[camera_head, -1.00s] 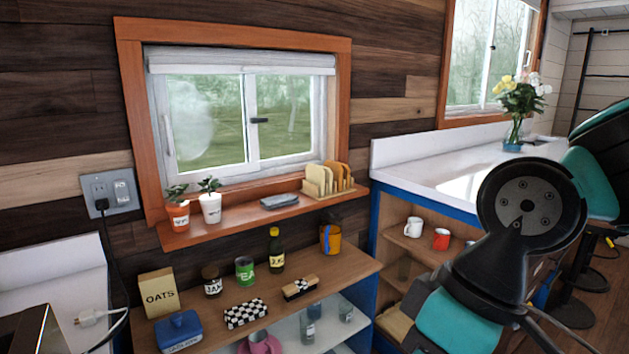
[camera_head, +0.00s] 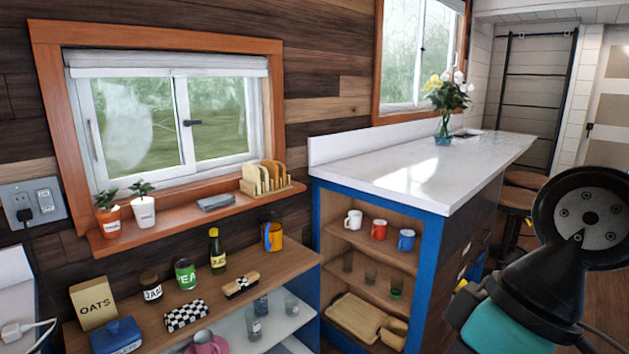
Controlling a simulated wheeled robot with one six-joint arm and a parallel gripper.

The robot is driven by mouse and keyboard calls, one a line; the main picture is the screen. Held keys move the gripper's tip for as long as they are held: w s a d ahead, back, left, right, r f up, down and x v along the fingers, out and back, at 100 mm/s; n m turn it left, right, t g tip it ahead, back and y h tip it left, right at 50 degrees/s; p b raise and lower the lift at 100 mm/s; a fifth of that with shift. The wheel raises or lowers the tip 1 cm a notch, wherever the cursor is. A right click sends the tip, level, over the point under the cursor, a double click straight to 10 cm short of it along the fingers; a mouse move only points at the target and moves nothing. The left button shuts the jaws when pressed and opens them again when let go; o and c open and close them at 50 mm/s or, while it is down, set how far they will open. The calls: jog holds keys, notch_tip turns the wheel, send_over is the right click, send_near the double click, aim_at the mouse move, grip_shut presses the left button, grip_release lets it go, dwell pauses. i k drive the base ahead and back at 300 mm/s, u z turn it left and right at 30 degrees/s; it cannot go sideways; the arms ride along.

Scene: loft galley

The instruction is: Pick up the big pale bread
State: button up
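A wooden rack (camera_head: 292,187) stands at the right end of the orange-brown window sill. Several bread-like slices stand upright in it, close together. The pale slice (camera_head: 250,175) is at its left end, and browner slices (camera_head: 272,173) are behind and to the right. The slices overlap, so I cannot compare their full sizes. My arm shows at the lower right, well away from the rack. My gripper is not in view.
The sill (camera_head: 175,220) also holds two small potted plants (camera_head: 125,207) and a grey folded cloth (camera_head: 215,202). Below is a wooden shelf (camera_head: 205,285) with jars, a bottle and boxes. A blue-edged counter (camera_head: 420,170) with mugs inside stands right of the sill.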

aim_at(250, 173)
jog(key=z, duration=0.8)
jog(key=i, duration=1.45)
jog(key=u, duration=0.6)
jog(key=i, duration=0.65)
jog(key=u, duration=1.45)
jog(key=i, duration=0.7)
jog(key=u, duration=0.65)
